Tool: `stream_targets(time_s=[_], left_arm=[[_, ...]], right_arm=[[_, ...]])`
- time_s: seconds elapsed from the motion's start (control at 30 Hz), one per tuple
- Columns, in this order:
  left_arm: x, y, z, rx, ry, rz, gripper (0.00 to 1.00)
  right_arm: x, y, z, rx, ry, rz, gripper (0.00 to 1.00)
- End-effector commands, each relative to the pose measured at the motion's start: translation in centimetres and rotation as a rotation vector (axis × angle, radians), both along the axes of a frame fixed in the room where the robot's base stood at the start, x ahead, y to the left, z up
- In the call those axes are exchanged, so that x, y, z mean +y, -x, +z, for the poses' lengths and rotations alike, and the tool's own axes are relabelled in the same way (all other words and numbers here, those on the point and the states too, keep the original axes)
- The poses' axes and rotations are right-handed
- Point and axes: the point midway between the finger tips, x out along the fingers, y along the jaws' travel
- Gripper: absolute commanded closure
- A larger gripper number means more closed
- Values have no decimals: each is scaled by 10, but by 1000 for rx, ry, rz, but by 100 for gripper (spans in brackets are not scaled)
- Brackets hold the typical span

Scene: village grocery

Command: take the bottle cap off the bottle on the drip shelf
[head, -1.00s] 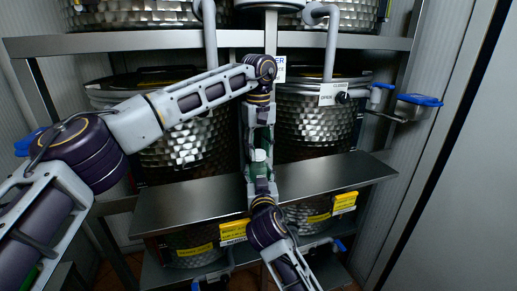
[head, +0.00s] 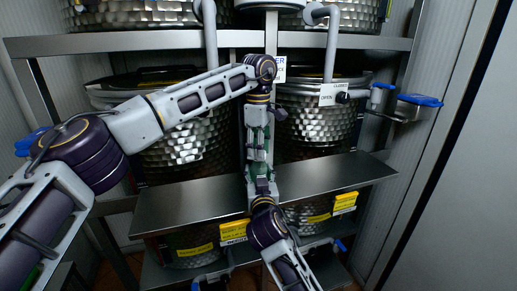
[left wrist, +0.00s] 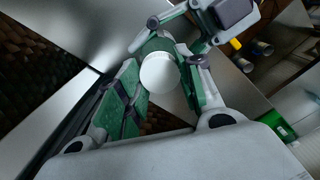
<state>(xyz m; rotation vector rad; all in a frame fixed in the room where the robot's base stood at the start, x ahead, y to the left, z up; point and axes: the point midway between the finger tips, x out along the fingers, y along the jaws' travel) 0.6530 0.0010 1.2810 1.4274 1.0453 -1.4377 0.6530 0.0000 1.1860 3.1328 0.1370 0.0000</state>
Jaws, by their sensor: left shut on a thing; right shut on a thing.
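The white round bottle cap (left wrist: 159,73) shows in the left wrist view, between the green-padded fingers of my left gripper (left wrist: 160,88). My left gripper comes down from above in the head view (head: 258,150) and is shut on the cap. My right gripper (head: 262,180) comes up from below, over the drip shelf, and is shut on the bottle. It also shows beyond the cap in the left wrist view (left wrist: 175,35). The bottle's body is mostly hidden by the fingers and the cap, so its outline is not clear.
The metal drip shelf (head: 180,207) runs below the grippers and is mostly bare. Hammered steel drums (head: 318,122) stand behind, left and right. Yellow labels (head: 233,231) hang at the shelf's front edge.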

Motion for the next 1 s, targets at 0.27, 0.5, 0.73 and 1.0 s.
stream_targets(time_s=[0.27,0.5,0.73,1.0], left_arm=[[0,0,0,2,1,225,92],[0,0,0,2,2,422,92],[0,0,0,3,2,610,92],[0,0,1,4,2,831,92]], right_arm=[[0,0,0,1,1,0,100],[0,0,0,0,1,1,100],[0,0,0,0,2,1,100],[1,0,0,0,2,1,100]])
